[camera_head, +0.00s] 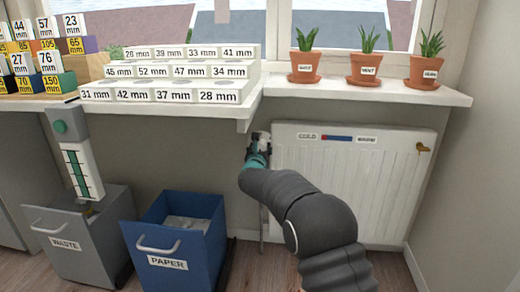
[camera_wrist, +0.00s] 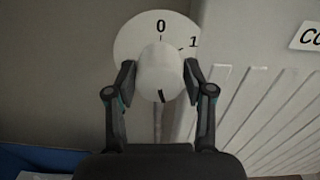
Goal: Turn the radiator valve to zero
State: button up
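The radiator valve (camera_wrist: 160,70) is a white rounded knob in front of a white dial (camera_wrist: 130,42). The dial shows "0" at the top and "1" at the upper right. A dark mark on the knob is at its bottom, away from the "0". My gripper (camera_wrist: 160,82) has one finger on each side of the knob, close against it or touching; I cannot tell how firmly. In the head view my gripper (camera_head: 258,150) is at the upper left corner of the radiator (camera_head: 350,185), and the valve is mostly hidden there.
The blue paper bin (camera_head: 175,245) and grey waste bin (camera_head: 75,245) stand on the floor at left. A pipe (camera_wrist: 158,122) runs down below the knob.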

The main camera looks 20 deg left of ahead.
jog(key=c, duration=0.6)
